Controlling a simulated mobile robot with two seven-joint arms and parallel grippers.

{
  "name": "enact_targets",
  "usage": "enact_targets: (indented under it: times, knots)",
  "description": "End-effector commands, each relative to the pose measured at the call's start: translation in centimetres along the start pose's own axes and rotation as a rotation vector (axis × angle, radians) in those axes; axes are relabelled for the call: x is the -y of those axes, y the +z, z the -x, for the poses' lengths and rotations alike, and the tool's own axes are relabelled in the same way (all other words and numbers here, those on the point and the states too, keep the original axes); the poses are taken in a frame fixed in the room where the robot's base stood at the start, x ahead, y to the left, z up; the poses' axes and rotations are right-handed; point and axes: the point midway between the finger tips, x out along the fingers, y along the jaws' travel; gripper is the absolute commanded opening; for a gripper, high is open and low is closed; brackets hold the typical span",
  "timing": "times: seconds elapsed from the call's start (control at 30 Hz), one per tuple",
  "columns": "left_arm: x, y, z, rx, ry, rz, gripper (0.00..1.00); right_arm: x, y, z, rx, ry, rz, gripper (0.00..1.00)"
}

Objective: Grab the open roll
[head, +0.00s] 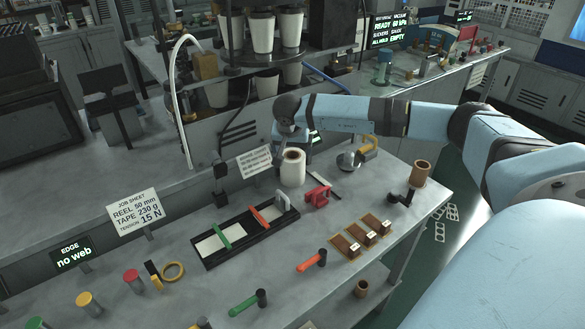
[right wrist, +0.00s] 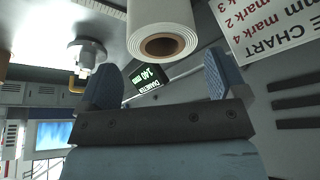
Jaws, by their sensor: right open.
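The open roll (head: 292,168) is a white roll with a brown core, standing upright on the grey bench in the head view. In the right wrist view the roll (right wrist: 160,22) hangs in from the top edge, its core end facing the camera. My right gripper (head: 291,137) is just above and behind the roll in the head view, its fingers partly hidden. In the right wrist view its two blue fingers (right wrist: 161,64) are spread wide with nothing between them; the roll shows just past their tips. My left gripper is not in view.
A white label card (head: 254,162) stands left of the roll. A red holder (head: 317,195) and a metal dome with a yellow handle (head: 350,160) are close on the right. A black tray with strips (head: 247,254) lies in front. Cups stand on a rack behind.

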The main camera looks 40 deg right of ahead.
Motion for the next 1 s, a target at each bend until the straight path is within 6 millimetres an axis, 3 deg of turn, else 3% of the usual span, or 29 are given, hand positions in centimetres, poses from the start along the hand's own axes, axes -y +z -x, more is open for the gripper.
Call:
enact_targets:
  times: [0.4, 0.7, 0.87, 0.9, 1.0]
  knots:
    - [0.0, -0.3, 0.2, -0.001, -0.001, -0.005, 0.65, 0.2, -0.2, -4.9, 0.001, 0.0, -0.002, 0.91]
    - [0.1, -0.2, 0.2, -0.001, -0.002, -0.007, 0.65, 0.2, -0.2, -5.4, 0.0, -0.002, -0.001, 0.91]
    - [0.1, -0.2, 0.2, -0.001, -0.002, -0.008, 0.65, 0.2, -0.2, -5.4, 0.0, -0.002, -0.001, 0.57]
    - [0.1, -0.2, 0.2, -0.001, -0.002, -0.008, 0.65, 0.2, -0.2, -5.4, 0.0, -0.002, -0.001, 0.52]
    - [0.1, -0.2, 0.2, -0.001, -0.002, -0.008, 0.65, 0.2, -0.2, -5.4, 0.0, -0.002, -0.002, 0.52]
